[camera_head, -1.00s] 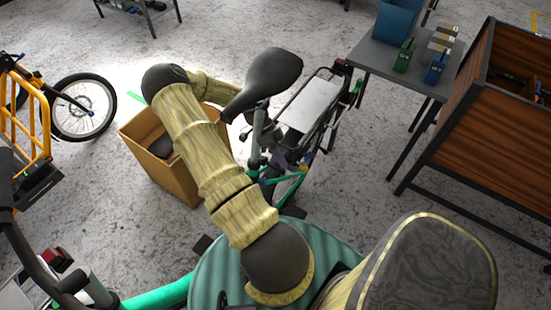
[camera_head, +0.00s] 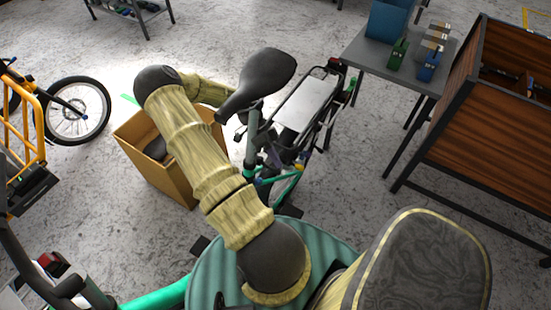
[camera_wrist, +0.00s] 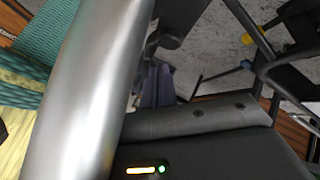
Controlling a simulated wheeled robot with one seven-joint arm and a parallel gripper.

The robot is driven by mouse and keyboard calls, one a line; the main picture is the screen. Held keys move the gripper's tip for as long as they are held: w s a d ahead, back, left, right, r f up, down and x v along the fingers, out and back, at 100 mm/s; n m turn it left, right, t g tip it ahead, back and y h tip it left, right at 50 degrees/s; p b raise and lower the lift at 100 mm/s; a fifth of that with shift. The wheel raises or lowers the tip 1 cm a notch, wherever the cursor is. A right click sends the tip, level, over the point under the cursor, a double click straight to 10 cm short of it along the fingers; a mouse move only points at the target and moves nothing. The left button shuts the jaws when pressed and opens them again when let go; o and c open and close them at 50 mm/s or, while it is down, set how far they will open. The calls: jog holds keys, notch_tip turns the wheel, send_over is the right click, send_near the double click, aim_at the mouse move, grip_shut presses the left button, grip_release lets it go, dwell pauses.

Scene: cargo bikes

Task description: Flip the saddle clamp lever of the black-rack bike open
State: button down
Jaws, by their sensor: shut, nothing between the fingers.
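The black-rack bike stands ahead in the head view, with a black saddle (camera_head: 256,82), a grey seat post (camera_head: 252,135), a teal frame and a black rack (camera_head: 325,104) with a pale plate. In the wrist view the silver post (camera_wrist: 95,85) fills the left side, very close to the camera. My gripper's fingers (camera_wrist: 155,86) look like the grey-purple pair in the middle, together and empty, beside the post. In the head view my gripper is partly hidden among dark parts by the post. I cannot make out the clamp lever clearly.
A cardboard box (camera_head: 180,180) stands on the floor behind my arm. An orange bike (camera_head: 32,125) is at the left. A grey table (camera_head: 400,68) with a blue bin and a wooden cabinet (camera_head: 490,125) stand at the right. Another teal bike part (camera_head: 160,298) is near, lower left.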

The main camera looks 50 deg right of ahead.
jog(key=shift+w, duration=0.15)
jog(key=shift+w+a, duration=0.3)
jog(key=shift+w, duration=0.35)
jog(key=shift+w+r, duration=0.1)
jog(key=w+d+b, duration=0.1)
jog(key=w+d, duration=0.1)
jog(key=w, duration=1)
jog(key=shift+w+d+r+b, duration=0.15)
jog(key=shift+d+r+b, duration=0.15)
jog(key=shift+r+b, duration=0.1)
jog(key=shift+w, duration=0.1)
